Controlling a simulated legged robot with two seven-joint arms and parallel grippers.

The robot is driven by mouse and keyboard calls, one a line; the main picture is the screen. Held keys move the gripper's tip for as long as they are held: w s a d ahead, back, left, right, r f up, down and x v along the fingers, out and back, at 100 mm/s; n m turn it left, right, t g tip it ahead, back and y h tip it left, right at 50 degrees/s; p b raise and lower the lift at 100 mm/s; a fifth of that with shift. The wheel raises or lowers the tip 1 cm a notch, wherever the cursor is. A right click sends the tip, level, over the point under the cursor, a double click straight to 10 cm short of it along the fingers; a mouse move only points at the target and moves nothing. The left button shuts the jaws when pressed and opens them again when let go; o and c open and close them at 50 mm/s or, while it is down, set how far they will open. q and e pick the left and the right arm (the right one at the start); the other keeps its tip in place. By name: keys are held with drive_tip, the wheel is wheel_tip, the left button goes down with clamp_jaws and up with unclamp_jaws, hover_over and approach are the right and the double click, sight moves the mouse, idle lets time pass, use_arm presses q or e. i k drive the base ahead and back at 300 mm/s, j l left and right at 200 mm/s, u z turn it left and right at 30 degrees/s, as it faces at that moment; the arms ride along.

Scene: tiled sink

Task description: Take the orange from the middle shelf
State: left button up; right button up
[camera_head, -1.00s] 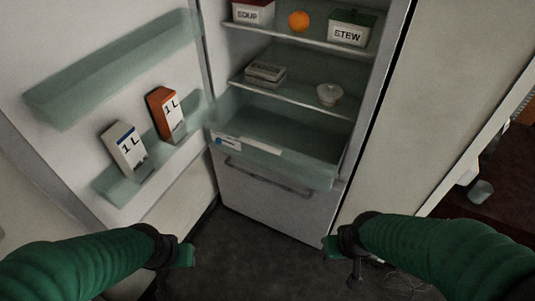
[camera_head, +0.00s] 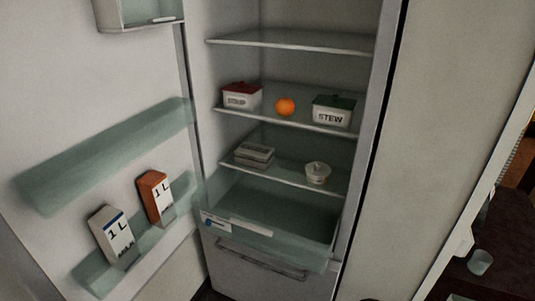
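The orange (camera_head: 285,106) sits on the middle shelf (camera_head: 275,116) of the open fridge. It stands between a white soup container with a red lid (camera_head: 242,96) on its left and a white stew container with a green lid (camera_head: 333,112) on its right, with small gaps on both sides. Neither of my grippers shows in the head view now.
The top shelf (camera_head: 290,41) is empty. The shelf below holds a stacked box (camera_head: 254,155) and a small white cup (camera_head: 317,172), above a clear drawer (camera_head: 270,219). The open door at left carries an orange carton (camera_head: 154,195) and a white carton (camera_head: 111,234).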

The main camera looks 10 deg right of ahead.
sight(284, 106)
drive_tip(key=i+z, duration=0.25)
drive_tip(key=i, duration=0.2)
drive_tip(key=i+j+z, duration=0.2)
drive_tip(key=i, duration=0.25)
